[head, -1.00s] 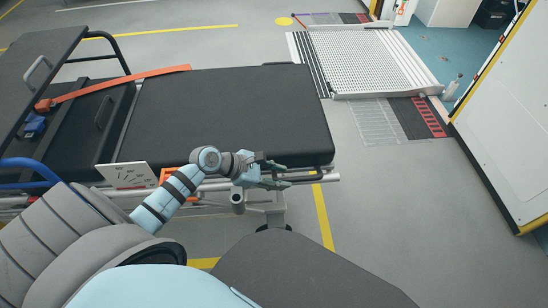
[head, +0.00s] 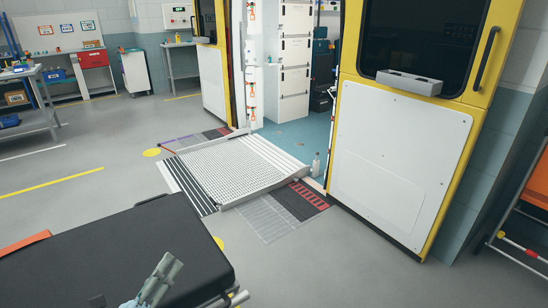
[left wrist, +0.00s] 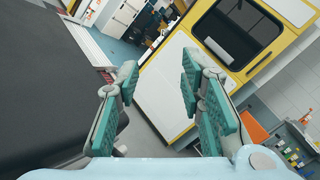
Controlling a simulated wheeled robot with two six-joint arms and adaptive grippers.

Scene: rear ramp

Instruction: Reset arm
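My left gripper (head: 158,280) shows at the bottom of the head view, over the near end of the black stretcher mattress (head: 120,250). In the left wrist view its two teal-padded fingers (left wrist: 157,95) stand wide apart with nothing between them. The mattress (left wrist: 40,80) fills the left side of that view, beside the fingers. Most of my left arm is out of the head view. My right gripper is not in view.
A perforated metal ramp (head: 235,170) leads into the open vehicle. A yellow-edged white door (head: 400,150) stands right of it. Grey floor (head: 320,260) is clear between stretcher and door. Workbenches (head: 35,95) stand at the back left.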

